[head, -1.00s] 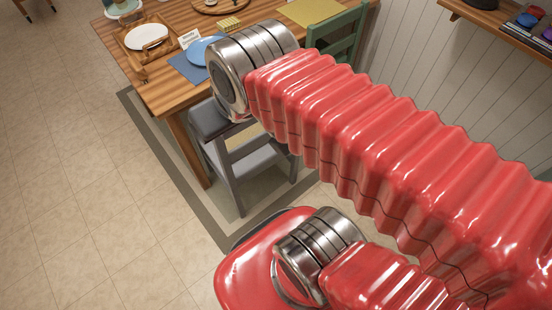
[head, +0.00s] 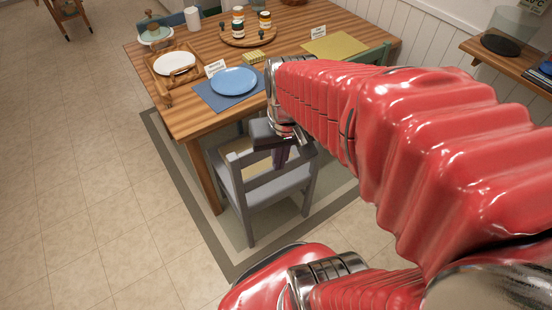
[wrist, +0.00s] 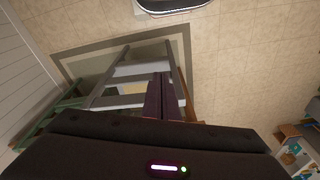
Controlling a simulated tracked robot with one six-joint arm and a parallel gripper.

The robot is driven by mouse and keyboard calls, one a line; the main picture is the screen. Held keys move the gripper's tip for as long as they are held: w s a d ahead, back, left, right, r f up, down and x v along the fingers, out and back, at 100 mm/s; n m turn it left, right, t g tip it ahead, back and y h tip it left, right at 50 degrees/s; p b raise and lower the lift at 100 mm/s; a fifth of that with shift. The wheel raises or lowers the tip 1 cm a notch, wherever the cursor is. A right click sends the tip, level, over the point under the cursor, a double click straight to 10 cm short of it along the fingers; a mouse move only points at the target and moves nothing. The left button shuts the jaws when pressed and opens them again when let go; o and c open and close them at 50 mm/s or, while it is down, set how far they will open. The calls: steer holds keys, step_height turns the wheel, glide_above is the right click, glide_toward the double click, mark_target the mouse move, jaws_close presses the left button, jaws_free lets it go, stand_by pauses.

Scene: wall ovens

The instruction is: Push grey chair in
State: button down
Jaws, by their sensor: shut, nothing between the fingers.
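The grey chair (head: 282,192) stands at the near side of the wooden table, its slatted back toward me. Part of its seat side reaches toward the table edge. In the wrist view the chair (wrist: 132,71) shows from above, beside the fingers. My gripper (head: 281,160) points down at the chair's back, with its dark body above the top rail. Its purple fingers (wrist: 161,97) are shut and empty. They overlap the chair back in both views; I cannot tell whether they touch it. My red arm hides part of the table's right side.
The wooden table (head: 180,122) holds a blue plate (head: 233,80), a white plate on a tray (head: 175,62) and jars on a round board. A green chair (head: 375,55) is at the table's right. A bordered rug (head: 178,167) lies below.

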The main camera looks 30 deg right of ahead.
mark_target(291, 191)
steer(key=d+f+m+g+y, duration=0.2)
steer(key=d+f+m+y, duration=0.25)
steer(key=f, duration=0.75)
steer(key=d+f+m+g+y, duration=0.1)
steer(key=d+f+m+y, duration=0.35)
steer(key=f, duration=0.65)
step_height(291, 191, down, 30)
steer(key=s+f+m+t, duration=0.1)
steer(key=m+t, duration=1.4)
steer(key=m, duration=0.3)
steer(key=w+d+f+m+t+h, duration=0.1)
steer(key=d+f+m+t+h, duration=0.3)
steer(key=d+h, duration=0.4)
steer(key=d+m, duration=0.1)
steer(key=d, duration=0.1)
steer(key=shift+w+d, duration=0.35)
steer(key=shift+w, duration=0.1)
steer(key=shift+w+a, duration=0.15)
steer(key=shift+w, duration=3.2)
steer(key=shift+w+a, duration=0.1)
steer(key=shift+w, duration=3.25)
